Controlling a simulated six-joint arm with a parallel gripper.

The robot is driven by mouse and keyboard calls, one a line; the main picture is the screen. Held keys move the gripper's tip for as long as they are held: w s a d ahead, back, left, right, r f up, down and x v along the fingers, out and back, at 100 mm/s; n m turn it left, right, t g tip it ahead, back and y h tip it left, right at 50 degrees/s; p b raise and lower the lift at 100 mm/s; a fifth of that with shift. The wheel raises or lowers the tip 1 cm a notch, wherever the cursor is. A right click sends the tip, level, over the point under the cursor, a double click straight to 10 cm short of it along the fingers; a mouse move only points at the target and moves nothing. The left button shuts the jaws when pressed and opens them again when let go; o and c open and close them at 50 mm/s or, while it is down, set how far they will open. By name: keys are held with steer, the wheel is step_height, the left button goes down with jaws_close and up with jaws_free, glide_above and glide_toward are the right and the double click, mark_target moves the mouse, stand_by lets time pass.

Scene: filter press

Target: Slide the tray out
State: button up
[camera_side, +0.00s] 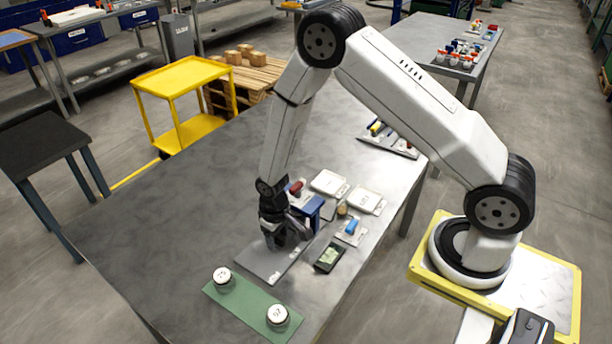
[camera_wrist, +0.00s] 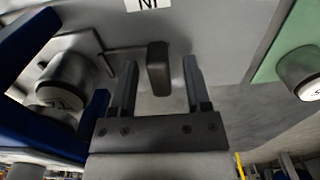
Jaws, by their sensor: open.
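My gripper (camera_wrist: 160,62) is open. In the wrist view a dark upright handle (camera_wrist: 158,70) stands between its two fingers, with a visible gap on each side. A thin rod (camera_wrist: 122,48) runs left from the handle toward the blue press frame (camera_wrist: 35,115). In the side view my gripper (camera_side: 285,243) is low over a grey plate (camera_side: 262,268), just in front of the blue press (camera_side: 312,208), and hides the handle.
A green mat (camera_side: 245,309) with two round labelled weights (camera_side: 222,275) lies at the front. Beside the press are white trays (camera_side: 329,182), a blue-handled part (camera_side: 351,226) and a dark device (camera_side: 328,257). Metal cylinders (camera_wrist: 65,70) stand near the frame. The table's left side is clear.

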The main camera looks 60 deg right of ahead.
jaws_close()
stand_by(1.3)
